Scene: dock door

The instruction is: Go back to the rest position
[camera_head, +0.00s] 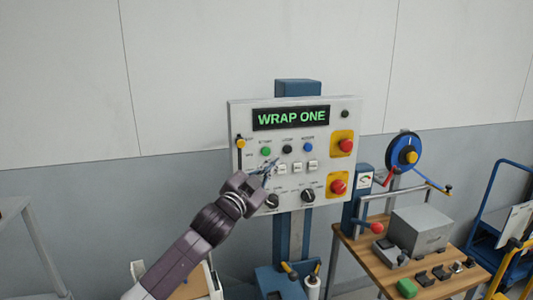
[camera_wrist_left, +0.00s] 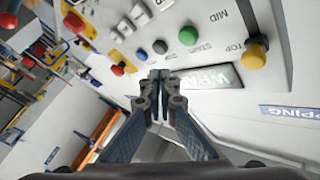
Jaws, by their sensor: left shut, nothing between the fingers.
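My left gripper (camera_head: 266,170) is in front of the lower left part of a white control panel (camera_head: 318,135) in the head view. In the left wrist view the two fingers of my left gripper (camera_wrist_left: 160,76) are together and hold nothing. The panel carries a display (camera_head: 291,118) with green text reading "WRAP ONE". It has green, black and blue buttons, white switches, dark knobs, and two red buttons (camera_head: 346,146) on yellow plates. A yellow slider knob (camera_head: 241,143) is at its left edge. Whether the fingers touch the panel cannot be told. My right gripper is not in view.
A wooden table (camera_head: 425,280) at the right holds a grey box (camera_head: 420,232), a green object (camera_head: 406,287) and small parts. A blue wheel (camera_head: 404,152) stands behind it. A blue cart (camera_head: 505,215) is at the far right. Part of a grey frame (camera_head: 30,235) shows at the left.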

